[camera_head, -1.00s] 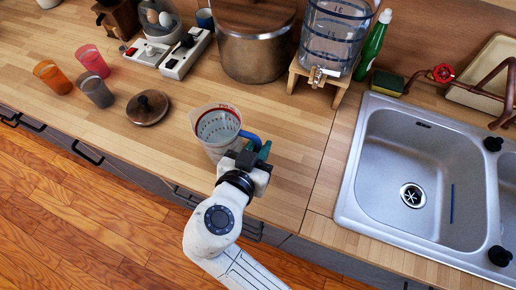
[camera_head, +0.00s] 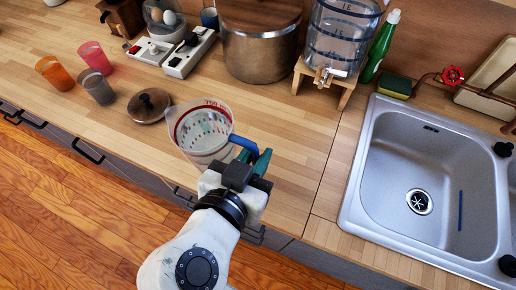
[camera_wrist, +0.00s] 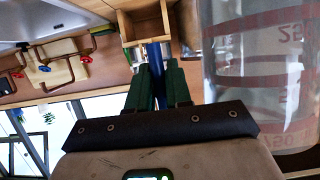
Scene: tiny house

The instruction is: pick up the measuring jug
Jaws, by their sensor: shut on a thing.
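The measuring jug (camera_head: 200,134) is clear with red and blue markings and a blue handle (camera_head: 243,143). In the head view it is near the front edge of the counter and looks larger and closer to the camera, apparently raised above the wood. My gripper (camera_head: 260,160) is shut on the blue handle at the jug's right side. In the wrist view the jug (camera_wrist: 262,75) fills the right side, and the green fingers of my gripper (camera_wrist: 158,85) close around the blue handle (camera_wrist: 157,78). The jug's base is hard to make out.
A pot (camera_head: 258,55) and a water dispenser (camera_head: 340,35) on a wooden stand are behind the jug. A round lid (camera_head: 149,106) and several cups (camera_head: 98,88) are to the left. The sink (camera_head: 425,185) is to the right. Bare counter (camera_head: 290,135) lies between jug and sink.

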